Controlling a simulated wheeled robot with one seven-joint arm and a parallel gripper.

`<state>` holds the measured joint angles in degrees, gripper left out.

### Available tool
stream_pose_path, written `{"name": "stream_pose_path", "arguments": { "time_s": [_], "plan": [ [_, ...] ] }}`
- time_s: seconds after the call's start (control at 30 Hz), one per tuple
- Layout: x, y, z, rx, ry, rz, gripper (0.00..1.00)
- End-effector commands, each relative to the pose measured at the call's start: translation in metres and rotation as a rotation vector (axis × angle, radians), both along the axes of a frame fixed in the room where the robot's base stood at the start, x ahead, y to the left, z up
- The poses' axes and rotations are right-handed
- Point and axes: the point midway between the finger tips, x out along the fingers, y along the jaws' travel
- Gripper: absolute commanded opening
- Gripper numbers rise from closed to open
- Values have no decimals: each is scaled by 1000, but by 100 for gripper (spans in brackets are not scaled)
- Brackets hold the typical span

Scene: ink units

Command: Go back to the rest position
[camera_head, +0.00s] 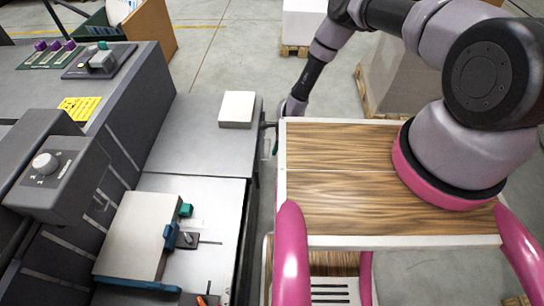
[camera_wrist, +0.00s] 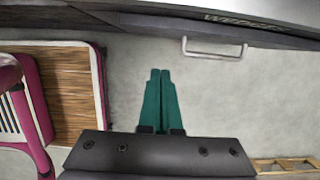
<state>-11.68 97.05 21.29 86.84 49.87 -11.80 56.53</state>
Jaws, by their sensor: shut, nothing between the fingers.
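My gripper (camera_wrist: 160,74) shows in the wrist view as two green fingers lying side by side, tips together. It is shut with nothing between the fingers. It hangs over bare grey floor, beside the wood-topped cart and short of a machine side with a metal handle. In the head view my arm bends from the wooden top at the right up and over to the left, then down behind the cart's far left corner.
The wooden top (camera_head: 340,205) with pink rails is at centre right. A grey machine (camera_head: 200,155) with a white block (camera_head: 237,108) stands close on its left. A beige plate (camera_head: 138,236) lies nearer. Boxes on pallets (camera_head: 294,50) stand behind. A handle (camera_wrist: 213,50) juts from the machine side.

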Motion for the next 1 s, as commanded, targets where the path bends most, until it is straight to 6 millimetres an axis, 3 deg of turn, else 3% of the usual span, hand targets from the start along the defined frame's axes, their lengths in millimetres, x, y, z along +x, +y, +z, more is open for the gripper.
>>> {"name": "stream_pose_path", "arguments": {
  "time_s": [0.2, 0.57, 0.67, 0.77, 1.0],
  "plan": [
    [0, -9, 34, -1, -1, 0, 0],
    [0, -12, 45, -1, -1, 1, 0],
    [12, -11, 58, 5, -18, 19, 0],
    [39, -12, 92, 21, -60, 66, 0],
    [115, -25, 230, 47, -210, 266, 0]
  ]
}}
